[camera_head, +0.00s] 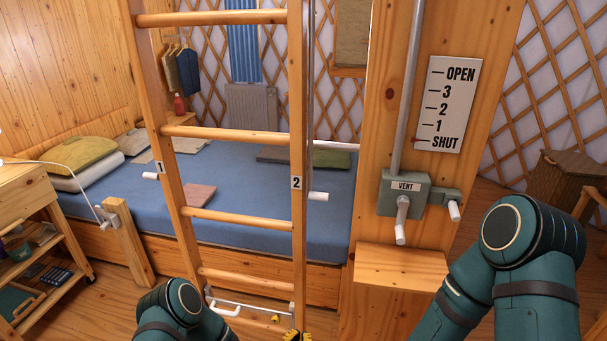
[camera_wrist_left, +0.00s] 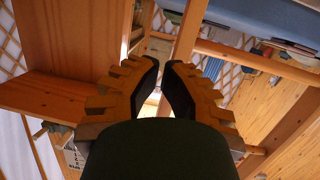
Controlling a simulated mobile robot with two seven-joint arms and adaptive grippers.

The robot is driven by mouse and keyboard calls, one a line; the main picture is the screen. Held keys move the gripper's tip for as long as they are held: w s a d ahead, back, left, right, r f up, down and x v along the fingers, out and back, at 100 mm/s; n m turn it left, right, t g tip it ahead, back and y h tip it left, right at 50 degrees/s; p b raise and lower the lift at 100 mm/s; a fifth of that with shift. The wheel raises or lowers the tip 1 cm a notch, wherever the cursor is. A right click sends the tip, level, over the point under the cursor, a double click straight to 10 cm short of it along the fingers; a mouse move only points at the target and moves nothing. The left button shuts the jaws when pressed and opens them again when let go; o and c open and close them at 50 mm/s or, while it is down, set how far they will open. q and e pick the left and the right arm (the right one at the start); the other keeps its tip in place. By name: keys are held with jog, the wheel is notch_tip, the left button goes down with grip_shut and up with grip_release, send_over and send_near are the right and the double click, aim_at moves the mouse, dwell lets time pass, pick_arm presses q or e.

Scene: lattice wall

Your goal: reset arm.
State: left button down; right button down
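My left arm (camera_head: 172,312) comes in at the bottom left of the head view. Only a small yellow and black part of my left gripper (camera_head: 296,337) shows there, at the bottom edge by the foot of the ladder. In the left wrist view the left gripper (camera_wrist_left: 162,66) has two yellow-backed fingers with black pads. A gap shows between them, narrow at the tips, and I see nothing held in it. My right arm (camera_head: 525,260) is bent at the lower right of the head view. Its gripper is out of the frame.
A wooden ladder (camera_head: 240,133) stands in front of a blue bed (camera_head: 260,190). A vent box (camera_head: 403,190) with a crank is on the post at right, above a wooden ledge (camera_head: 400,268). A shelf cart (camera_head: 30,260) stands at left. A white-handled bar (camera_head: 250,305) is near the ladder's foot.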

pick_arm(q)
jog(key=s+a+r+n+g, duration=0.1)
jog(key=s+a+r+g, duration=0.1)
jog(key=s, duration=0.5)
jog(key=s+a+r+n+g, duration=0.2)
jog(key=s+a+g, duration=0.2)
jog(key=s+g, duration=0.2)
jog(key=s+a+r+n+g+y, duration=0.1)
jog(key=s+a+r+g, duration=0.1)
jog(key=s+g, duration=0.3)
jog(key=s+a, duration=0.1)
jog(key=s, duration=0.1)
jog(key=shift+s+r, duration=0.2)
jog(key=shift+s, duration=0.2)
